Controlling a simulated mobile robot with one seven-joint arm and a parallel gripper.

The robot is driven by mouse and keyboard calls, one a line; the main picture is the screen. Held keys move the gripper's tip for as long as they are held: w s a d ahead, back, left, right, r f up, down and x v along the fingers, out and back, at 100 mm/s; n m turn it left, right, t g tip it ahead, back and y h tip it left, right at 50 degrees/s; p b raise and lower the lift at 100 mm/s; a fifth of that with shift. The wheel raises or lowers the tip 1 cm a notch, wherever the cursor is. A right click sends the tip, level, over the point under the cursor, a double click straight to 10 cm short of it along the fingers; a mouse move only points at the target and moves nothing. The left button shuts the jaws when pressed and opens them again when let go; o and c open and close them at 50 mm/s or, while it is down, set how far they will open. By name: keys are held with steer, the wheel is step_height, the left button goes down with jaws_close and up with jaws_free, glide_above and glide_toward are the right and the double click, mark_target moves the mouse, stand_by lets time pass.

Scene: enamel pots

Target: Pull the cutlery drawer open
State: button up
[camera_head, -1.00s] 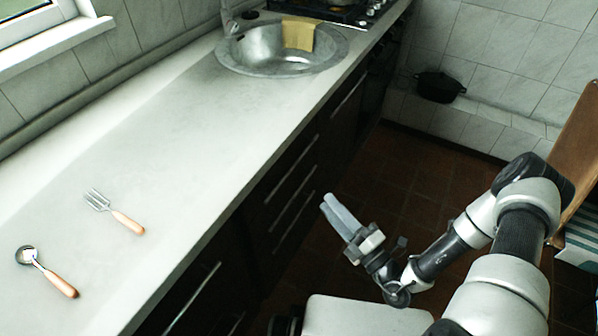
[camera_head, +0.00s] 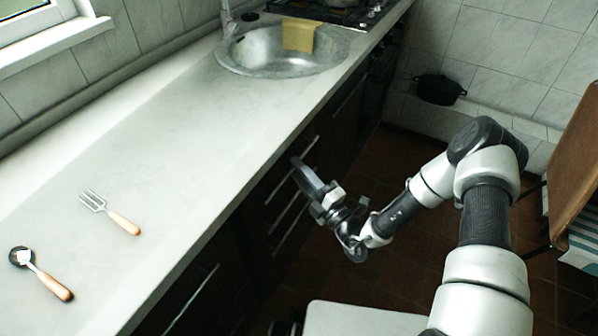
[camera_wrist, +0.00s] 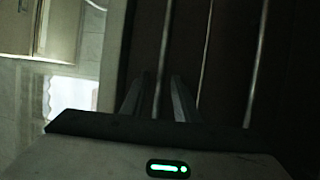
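The dark drawer front (camera_head: 270,185) with the top bar handle (camera_head: 312,143) sits just under the counter edge; I take it as the cutlery drawer. It looks closed. My gripper (camera_head: 298,165) is at this handle, reaching in from the right. In the wrist view my gripper (camera_wrist: 157,95) has its two fingers apart, with the top handle (camera_wrist: 165,40) running between them. I cannot tell whether either finger touches the bar. The handle's middle is partly hidden by the fingers in the head view.
Two lower bar handles show in the wrist view, a middle one (camera_wrist: 205,40) and a lower one (camera_wrist: 257,60). The counter (camera_head: 170,150) holds a fork (camera_head: 110,212) and a spoon (camera_head: 42,275). A sink (camera_head: 270,52) is farther back. The floor (camera_head: 385,200) beside the drawers is free.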

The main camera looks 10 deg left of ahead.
jaws_close()
steer(key=shift+d, duration=0.1)
steer(key=s+d, duration=0.3)
steer(key=d, duration=0.7)
steer(key=s+d+p, duration=0.1)
steer(key=s+d, duration=0.3)
steer(key=d, duration=0.7)
steer(key=s+d, duration=0.4)
steer(key=d, duration=0.6)
steer(key=shift+d+p, duration=0.3)
steer(key=shift+d, duration=0.1)
steer(key=shift+s, duration=0.1)
jaws_free()
steer(key=shift+d, duration=0.1)
